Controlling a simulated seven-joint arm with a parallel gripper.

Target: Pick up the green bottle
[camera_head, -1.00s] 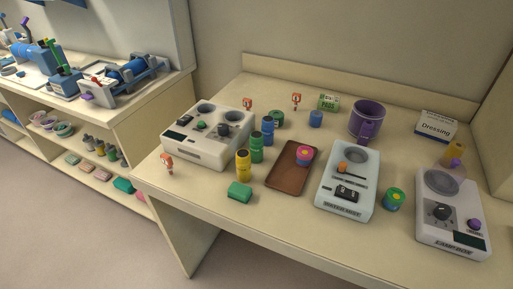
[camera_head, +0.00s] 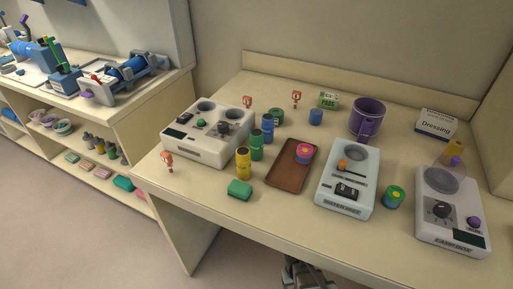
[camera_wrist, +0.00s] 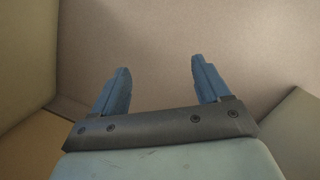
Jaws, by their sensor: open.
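The green bottle (camera_head: 257,145) stands upright on the table in the head view, in a short row between a yellow bottle (camera_head: 243,162) and a blue bottle (camera_head: 268,128). The row is just right of a white device with round wells. My gripper (camera_wrist: 158,88) shows in the wrist view with its two blue fingers apart and nothing between them. The wrist view shows only plain surfaces beyond the fingers, and no bottle. In the head view, a grey part of my arm shows at the bottom edge, below the table's front edge and far from the bottle.
The white device (camera_head: 208,137) stands left of the bottles and a brown tray (camera_head: 283,178) lies to their right. A green block (camera_head: 239,189) lies in front. A water-unit box (camera_head: 345,190), a purple mug (camera_head: 367,117) and a lamp box (camera_head: 451,225) stand farther right. The front table strip is clear.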

